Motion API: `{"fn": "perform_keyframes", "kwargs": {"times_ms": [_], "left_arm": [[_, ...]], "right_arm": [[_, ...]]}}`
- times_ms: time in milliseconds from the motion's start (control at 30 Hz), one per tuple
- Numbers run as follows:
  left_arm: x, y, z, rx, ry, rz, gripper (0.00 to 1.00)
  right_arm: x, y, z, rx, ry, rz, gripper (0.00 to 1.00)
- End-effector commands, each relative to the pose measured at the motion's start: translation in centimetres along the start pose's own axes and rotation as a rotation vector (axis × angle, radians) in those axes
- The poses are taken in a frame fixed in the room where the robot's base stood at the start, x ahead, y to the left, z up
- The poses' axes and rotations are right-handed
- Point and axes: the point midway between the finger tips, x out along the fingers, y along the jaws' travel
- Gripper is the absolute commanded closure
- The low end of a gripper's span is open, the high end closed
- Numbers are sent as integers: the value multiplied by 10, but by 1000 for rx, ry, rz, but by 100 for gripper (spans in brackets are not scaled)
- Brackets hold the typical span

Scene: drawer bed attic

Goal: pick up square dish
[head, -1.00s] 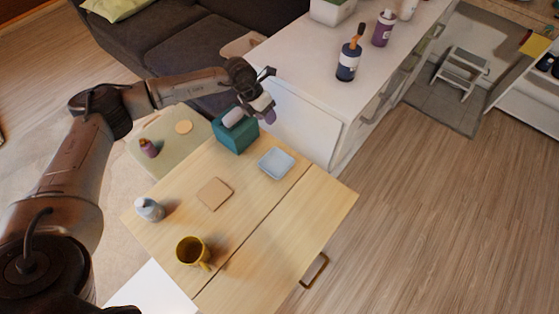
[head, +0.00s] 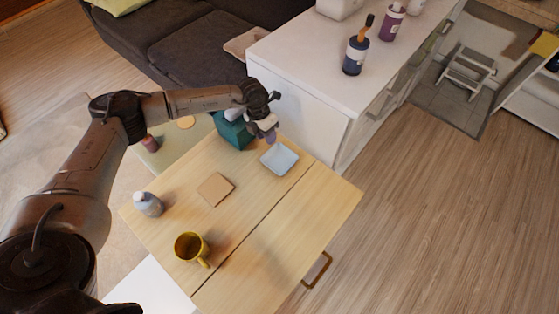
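The square dish (head: 281,160) is a shallow pale-blue dish lying flat near the far right corner of the light wooden table (head: 262,226). My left gripper (head: 270,138) hangs just above the dish's far left edge, pointing down. Its fingers are small and dark here, so I cannot tell whether they are open or touch the dish. My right gripper is not in view.
A teal box (head: 233,131) stands close left of the gripper. A square coaster (head: 215,189), a grey bottle (head: 148,204) and a yellow mug (head: 191,248) are on the table. A white cabinet (head: 308,112) stands behind the dish.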

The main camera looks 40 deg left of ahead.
Motion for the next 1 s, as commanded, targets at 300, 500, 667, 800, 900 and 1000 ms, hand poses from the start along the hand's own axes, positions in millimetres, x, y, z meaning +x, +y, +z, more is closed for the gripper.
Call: {"fn": "perform_keyframes", "kwargs": {"times_ms": [300, 500, 667, 800, 900, 1000], "left_arm": [[26, -3, -2, 1, 0, -1, 65], [50, -5, -2, -1, 0, -1, 65], [52, -5, -2, -1, -1, -1, 65], [52, -5, -2, -1, -1, -1, 68], [52, -5, -2, -1, -1, -1, 77], [52, -5, -2, -1, -1, -1, 87]], "right_arm": [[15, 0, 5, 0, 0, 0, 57], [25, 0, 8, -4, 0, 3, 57], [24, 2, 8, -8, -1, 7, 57], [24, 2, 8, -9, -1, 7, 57], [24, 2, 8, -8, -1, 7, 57], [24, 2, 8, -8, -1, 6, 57]]}}
